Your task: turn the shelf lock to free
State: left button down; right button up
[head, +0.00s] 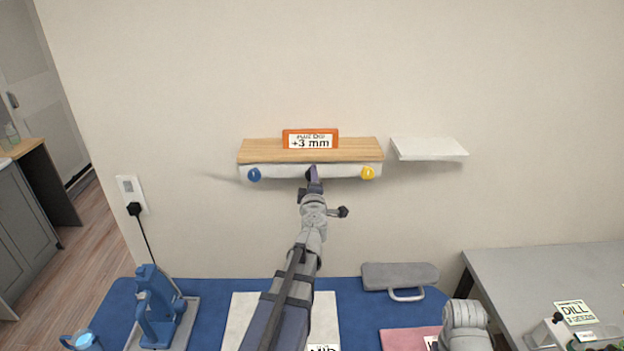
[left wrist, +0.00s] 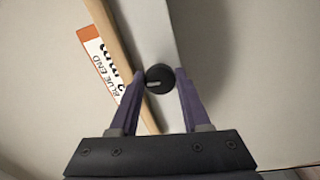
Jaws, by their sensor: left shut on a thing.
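The shelf (head: 260,151) is a wooden board on a white rail (head: 340,171), fixed to the wall. The lock (left wrist: 159,78) is a round black knob with a pale mark, on the rail's front between a blue knob (head: 254,174) and a yellow knob (head: 368,173). My left gripper (head: 312,176) is shut on the lock, with a purple finger on each side of it in the left wrist view (left wrist: 160,88). In the head view the gripper mostly hides the lock. My right gripper is not in view; part of my right arm shows at the bottom.
An orange-framed sign (head: 310,139) reading "+3 mm" stands on the shelf. A small white shelf (head: 428,149) is to the right. Below are a blue mat (head: 345,300), a blue device (head: 155,300), a grey handled object (head: 400,276) and a grey table (head: 560,270).

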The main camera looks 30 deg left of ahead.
pick_arm(q)
jog(key=shift+n, duration=1)
jog(key=shift+c, duration=2)
grip_release()
jog(key=shift+s, duration=0.15)
jog(key=v, duration=0.7)
jog(key=shift+s+d, duration=0.25)
